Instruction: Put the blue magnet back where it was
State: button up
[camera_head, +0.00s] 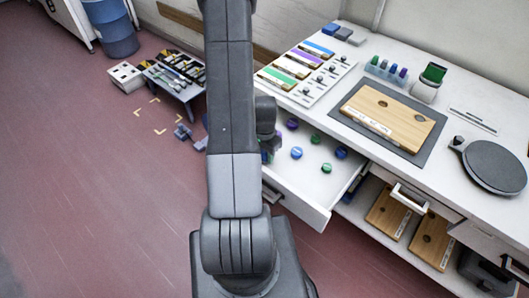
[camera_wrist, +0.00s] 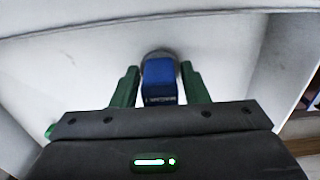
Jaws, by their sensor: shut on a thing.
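In the wrist view, a blue piece with a dark lettered band, which looks like the blue magnet (camera_wrist: 158,77), sits between the green fingers of my gripper (camera_wrist: 158,70). My gripper is shut on it, over a pale drawer floor. A grey rounded part shows just behind its top. In the head view, my arm hides the gripper and the held piece. The open white drawer (camera_head: 318,211) holds two round blue pieces, one nearer the middle (camera_head: 296,153) and one to the right (camera_head: 341,152), with purple and green ones.
The white bench (camera_head: 362,66) above the drawer carries a wooden board (camera_head: 388,112) on a dark mat, a round grey plate (camera_head: 494,166) and a panel of coloured strips (camera_head: 300,68). A low table with tools (camera_head: 172,73) stands at the back left.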

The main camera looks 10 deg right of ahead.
jog(key=shift+f, duration=0.1)
jog(key=o, duration=1.1)
notch_tip(320, 180, up, 12)
jog(key=shift+r, duration=0.15)
